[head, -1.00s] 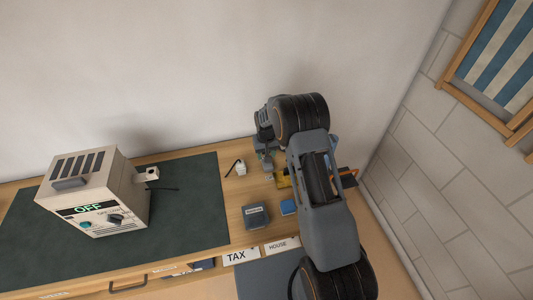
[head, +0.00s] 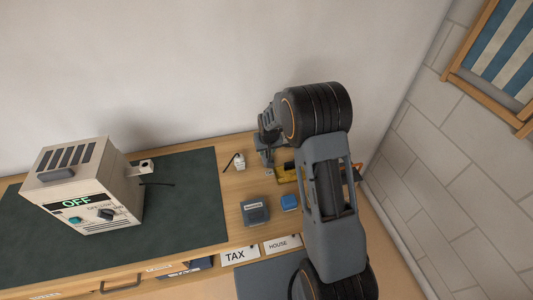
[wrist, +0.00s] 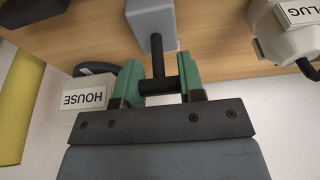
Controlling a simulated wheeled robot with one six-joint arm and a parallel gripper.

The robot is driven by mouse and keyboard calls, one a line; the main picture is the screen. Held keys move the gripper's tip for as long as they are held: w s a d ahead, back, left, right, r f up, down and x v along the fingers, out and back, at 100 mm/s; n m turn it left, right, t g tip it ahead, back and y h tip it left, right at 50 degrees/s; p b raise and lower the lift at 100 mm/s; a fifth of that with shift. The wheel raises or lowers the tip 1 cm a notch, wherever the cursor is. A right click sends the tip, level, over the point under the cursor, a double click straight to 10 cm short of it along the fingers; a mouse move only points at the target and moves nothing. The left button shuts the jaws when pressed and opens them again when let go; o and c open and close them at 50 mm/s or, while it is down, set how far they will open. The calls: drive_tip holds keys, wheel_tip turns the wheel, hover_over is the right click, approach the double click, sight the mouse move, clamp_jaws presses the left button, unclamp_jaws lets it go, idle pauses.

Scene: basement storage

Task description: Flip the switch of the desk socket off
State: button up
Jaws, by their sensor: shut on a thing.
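In the wrist view my gripper (wrist: 161,84) has its green finger pads closed on the crossbar of a dark T-shaped handle (wrist: 157,55). The handle's stem runs into a grey block (wrist: 152,18) on the wooden surface. I cannot tell for certain that this is the desk socket's switch, as no label on the block shows. In the head view my arm reaches over the right part of the desk, and its forearm hides part of this area. A small grey part (head: 266,156) shows just under the gripper end.
A white plug piece (wrist: 300,22) labelled PLUG is at the wrist view's upper right. In the head view a beige device (head: 85,188) reading OFF, a grey box (head: 255,210) and a blue block (head: 289,202) are on the desk.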

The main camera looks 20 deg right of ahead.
sight(267, 154)
drive_tip(key=t+b, duration=0.1)
drive_tip(key=b, duration=0.2)
drive_tip(key=s+t+b, duration=0.1)
drive_tip(key=t+b, duration=0.1)
drive_tip(key=b, duration=0.2)
drive_tip(key=s+f+t+b, duration=0.1)
drive_tip(key=t+b, duration=0.1)
drive_tip(key=b, duration=0.1)
drive_tip(key=shift+s, duration=0.1)
drive_tip(key=t+b, duration=0.1)
drive_tip(key=b, duration=0.3)
drive_tip(key=shift+s+r+t, duration=0.2)
drive_tip(key=shift+s+t, duration=0.15)
drive_tip(key=shift+t, duration=0.05)
drive_tip(key=shift+b, duration=0.4)
drive_tip(key=shift+s+r+t, duration=0.1)
drive_tip(key=shift+r+t, duration=0.05)
drive_tip(key=shift+t, duration=0.15)
drive_tip(key=o, duration=0.9)
drive_tip(key=shift+o, duration=0.2)
